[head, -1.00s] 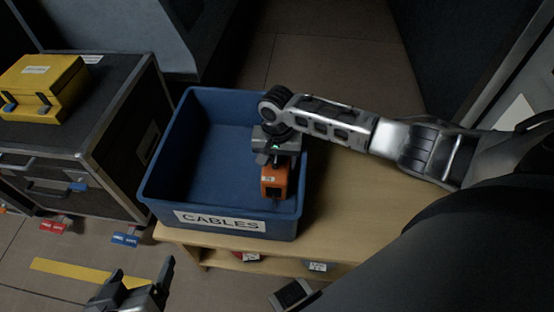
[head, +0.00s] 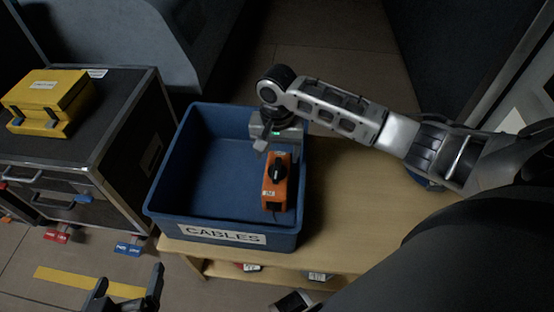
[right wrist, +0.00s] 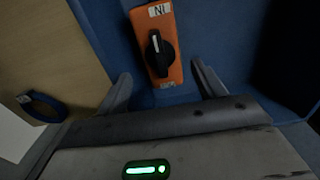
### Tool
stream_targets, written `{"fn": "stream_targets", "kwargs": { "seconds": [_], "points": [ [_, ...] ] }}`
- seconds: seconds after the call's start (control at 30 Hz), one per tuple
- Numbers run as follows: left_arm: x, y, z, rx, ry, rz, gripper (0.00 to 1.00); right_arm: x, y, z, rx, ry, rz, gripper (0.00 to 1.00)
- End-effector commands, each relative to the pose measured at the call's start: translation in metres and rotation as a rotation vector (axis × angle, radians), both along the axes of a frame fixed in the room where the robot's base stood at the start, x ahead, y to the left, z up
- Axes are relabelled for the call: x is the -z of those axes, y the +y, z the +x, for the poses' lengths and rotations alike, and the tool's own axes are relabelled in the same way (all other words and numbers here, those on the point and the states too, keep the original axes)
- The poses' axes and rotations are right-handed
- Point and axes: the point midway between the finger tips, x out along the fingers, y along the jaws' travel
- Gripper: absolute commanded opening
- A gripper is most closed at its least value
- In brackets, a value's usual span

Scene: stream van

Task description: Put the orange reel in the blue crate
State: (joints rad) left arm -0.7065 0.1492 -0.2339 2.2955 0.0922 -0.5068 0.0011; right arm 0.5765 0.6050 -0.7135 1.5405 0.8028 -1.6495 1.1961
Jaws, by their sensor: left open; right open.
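The orange reel (head: 279,190), with a black knob, lies inside the blue crate (head: 222,236) near its right wall. The crate is labelled CABLES and stands on a wooden bench. My right gripper (head: 272,143) is over the crate's right side, just behind the reel. In the right wrist view the reel (right wrist: 157,45) lies beyond the two spread fingers of my right gripper (right wrist: 162,90), which is open and empty. My left gripper (head: 130,292) is open and empty at the bottom left, in front of the bench.
A black flight case (head: 110,140) with a yellow box (head: 48,100) on top stands left of the crate. The wooden bench (head: 345,190) has free room right of the crate. A blue ring-like thing (right wrist: 42,106) lies on it.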

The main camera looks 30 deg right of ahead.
Motion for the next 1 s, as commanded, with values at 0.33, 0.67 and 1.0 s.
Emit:
{"fn": "stream_targets", "kwargs": {
  "seconds": [0.33,0.67,1.0],
  "points": [
    [-0.012,0.007,-0.003,-0.017,-0.018,0.006,0.85,-0.024,0.000,0.000,0.001,0.001,-0.001,0.69],
    [-0.011,0.006,-0.004,-0.014,-0.016,0.005,0.85,-0.024,0.000,0.000,0.000,0.000,0.000,0.69],
    [-0.021,0.005,-0.004,-0.011,-0.002,0.009,0.85,-0.005,0.044,-0.019,-0.169,-0.098,0.105,0.69]
  ]
}}
